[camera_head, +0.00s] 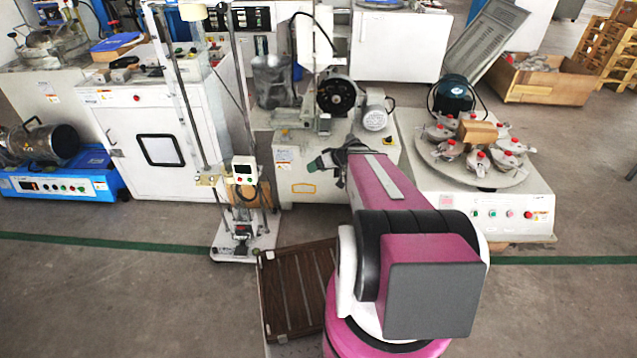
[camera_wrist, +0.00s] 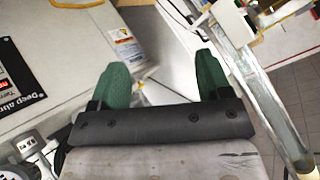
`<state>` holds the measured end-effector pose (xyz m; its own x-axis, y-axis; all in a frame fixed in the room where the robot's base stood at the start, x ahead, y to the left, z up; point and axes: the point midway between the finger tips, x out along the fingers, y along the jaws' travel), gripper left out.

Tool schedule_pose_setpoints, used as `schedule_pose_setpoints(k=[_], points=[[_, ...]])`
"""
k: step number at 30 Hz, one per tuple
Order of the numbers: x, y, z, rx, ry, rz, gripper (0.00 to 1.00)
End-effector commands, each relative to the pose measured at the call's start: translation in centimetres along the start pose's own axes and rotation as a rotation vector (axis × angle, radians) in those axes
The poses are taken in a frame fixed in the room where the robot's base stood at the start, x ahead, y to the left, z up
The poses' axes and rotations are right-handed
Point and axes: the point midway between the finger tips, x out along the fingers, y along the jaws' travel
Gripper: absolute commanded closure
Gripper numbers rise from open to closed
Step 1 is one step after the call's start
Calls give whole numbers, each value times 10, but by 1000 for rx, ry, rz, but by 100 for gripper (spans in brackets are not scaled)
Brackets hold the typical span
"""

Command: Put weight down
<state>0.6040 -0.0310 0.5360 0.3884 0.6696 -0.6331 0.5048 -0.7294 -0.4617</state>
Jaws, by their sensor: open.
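My gripper (camera_head: 322,163) reaches forward from my magenta arm, level with the front of the white machine at the middle. In the wrist view its two green fingers (camera_wrist: 163,72) stand wide apart with nothing between them. The drop-weight stand, with tall rods and a white control box (camera_head: 244,170), is left of my gripper in the head view. Its base plate (camera_head: 262,240) rests on the floor with a small dark part (camera_head: 241,231) on it. A metal rod (camera_wrist: 250,85) passes right of the fingers in the wrist view. I cannot clearly pick out the weight.
A brown slatted platform (camera_head: 295,290) lies on the floor beside my arm. A white machine with a motor (camera_head: 375,118) stands behind my gripper. A round-table polisher (camera_head: 485,165) is at the right, a white cabinet (camera_head: 160,150) at the left. The front left floor is clear.

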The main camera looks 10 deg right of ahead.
Motion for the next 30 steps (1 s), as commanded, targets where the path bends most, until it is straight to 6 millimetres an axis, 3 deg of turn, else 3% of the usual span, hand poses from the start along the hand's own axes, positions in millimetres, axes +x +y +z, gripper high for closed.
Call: schedule_pose_setpoints(k=[1, 3, 10, 18, 30], points=[[0, -24, 10, 34, -90, 17, 29], [-1, -44, 24, 94, -213, 67, 29], [-24, -90, 59, 270, -507, 364, 29], [-50, -104, 70, 367, -586, 642, 29], [-52, -104, 70, 377, -588, 668, 29]])
